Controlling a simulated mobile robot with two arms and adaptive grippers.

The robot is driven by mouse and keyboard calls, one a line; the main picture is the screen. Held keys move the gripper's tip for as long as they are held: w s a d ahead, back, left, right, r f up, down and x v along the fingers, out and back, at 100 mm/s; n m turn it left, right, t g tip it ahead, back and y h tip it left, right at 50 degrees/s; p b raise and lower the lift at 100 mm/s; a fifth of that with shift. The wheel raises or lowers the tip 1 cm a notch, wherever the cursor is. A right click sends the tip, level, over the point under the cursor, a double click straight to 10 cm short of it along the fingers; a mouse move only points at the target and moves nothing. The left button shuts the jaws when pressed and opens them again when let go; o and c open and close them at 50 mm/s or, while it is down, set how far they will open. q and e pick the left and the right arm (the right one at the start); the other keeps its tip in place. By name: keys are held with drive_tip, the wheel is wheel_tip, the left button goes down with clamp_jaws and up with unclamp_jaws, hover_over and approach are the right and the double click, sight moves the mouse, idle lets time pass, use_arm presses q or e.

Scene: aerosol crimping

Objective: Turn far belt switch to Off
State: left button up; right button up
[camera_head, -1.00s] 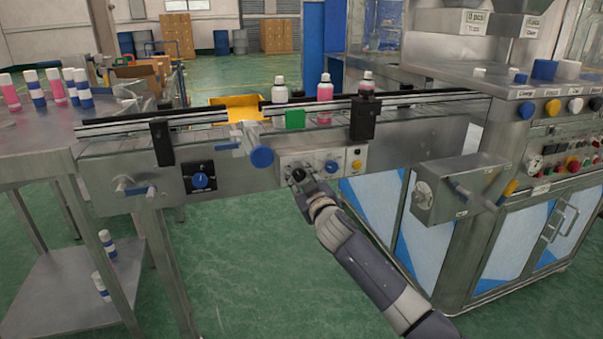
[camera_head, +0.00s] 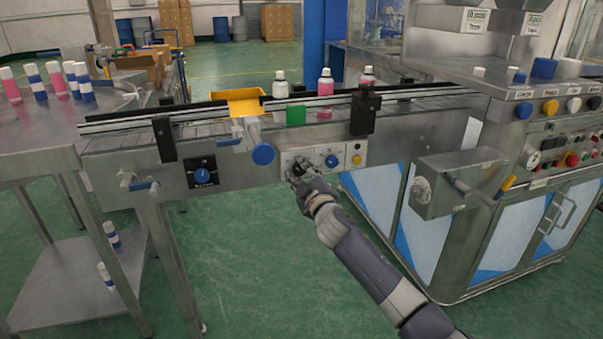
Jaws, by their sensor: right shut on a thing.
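A light control panel (camera_head: 345,148) on the side of the conveyor belt carries a black switch knob (camera_head: 297,168), a blue knob (camera_head: 332,161) and a yellow button (camera_head: 356,159). My right gripper (camera_head: 298,175) is at the panel's left end, shut on the black switch knob, and partly hides it. The knob's pointing direction and labels are too small to read. Another blue rotary knob (camera_head: 202,175) sits on a black plate farther left on the belt's side. My left gripper is not in view.
The conveyor (camera_head: 120,143) carries a white bottle (camera_head: 281,88) and pink bottles (camera_head: 325,88). A blue round handle (camera_head: 263,154) juts out left of my gripper. A metal box (camera_head: 452,185) with a lever stands out at right. Floor below the panel is clear.

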drive_tip(key=o, duration=1.1)
drive_tip(key=shift+c, duration=0.2)
drive_tip(key=v, duration=1.2)
